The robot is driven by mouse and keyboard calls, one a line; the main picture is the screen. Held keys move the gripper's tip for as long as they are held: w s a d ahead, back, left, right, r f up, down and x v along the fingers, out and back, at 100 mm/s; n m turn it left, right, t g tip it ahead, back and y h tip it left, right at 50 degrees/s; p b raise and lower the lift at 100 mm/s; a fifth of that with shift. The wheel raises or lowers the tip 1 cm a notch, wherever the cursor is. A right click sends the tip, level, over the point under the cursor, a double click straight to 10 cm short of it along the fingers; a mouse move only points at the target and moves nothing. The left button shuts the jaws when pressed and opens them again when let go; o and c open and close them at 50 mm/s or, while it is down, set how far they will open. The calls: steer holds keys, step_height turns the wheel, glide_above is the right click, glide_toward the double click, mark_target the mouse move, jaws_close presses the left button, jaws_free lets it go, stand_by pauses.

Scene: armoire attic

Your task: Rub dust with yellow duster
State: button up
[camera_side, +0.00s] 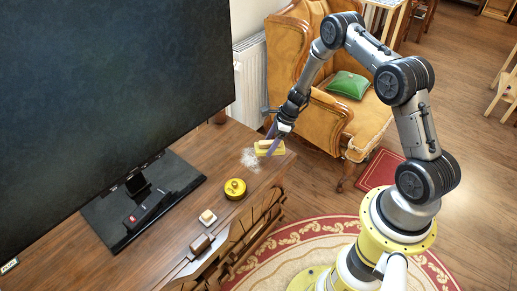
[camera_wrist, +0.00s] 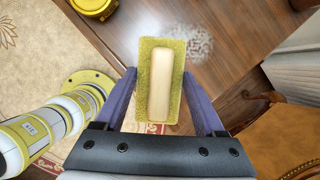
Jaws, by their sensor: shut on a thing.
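The yellow duster (camera_side: 276,149) has a pale wooden handle on its back. It is at the right end of the brown wooden tabletop (camera_side: 190,170), near its edge. In the wrist view the duster (camera_wrist: 145,85) lies between the two purple fingers. My gripper (camera_side: 270,135) is shut on it, and the gripper also shows in the wrist view (camera_wrist: 163,90). A whitish dust patch (camera_side: 249,159) lies just left of the duster in the side view. In the wrist view the dust (camera_wrist: 202,45) is beside the duster's far right corner. I cannot tell whether the duster touches the tabletop.
A round yellow tin (camera_side: 235,190) stands on the tabletop near the dust. Two small blocks (camera_side: 207,218) (camera_side: 201,244) sit nearer the front edge. A large screen (camera_side: 110,90) on a black base (camera_side: 145,205) fills the left. An orange armchair (camera_side: 290,50) stands behind the table's right end.

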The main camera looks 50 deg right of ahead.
mark_target(234, 152)
steer(key=shift+f, duration=2.95)
step_height(234, 152, down, 2)
steer(key=shift+f, duration=0.1)
steer(key=shift+w, duration=0.95)
steer(key=shift+c, duration=1.3)
steer(key=shift+w, duration=5.95)
steer(key=shift+a, duration=0.75)
steer(key=shift+s, duration=6.8)
steer(key=shift+s+a, duration=0.15)
steer(key=shift+a, duration=0.45)
steer(key=shift+w+a, duration=0.2)
steer(key=shift+w, duration=6.85)
step_height(234, 152, up, 8)
steer(key=shift+r, duration=0.2)
steer(key=shift+s, duration=0.1)
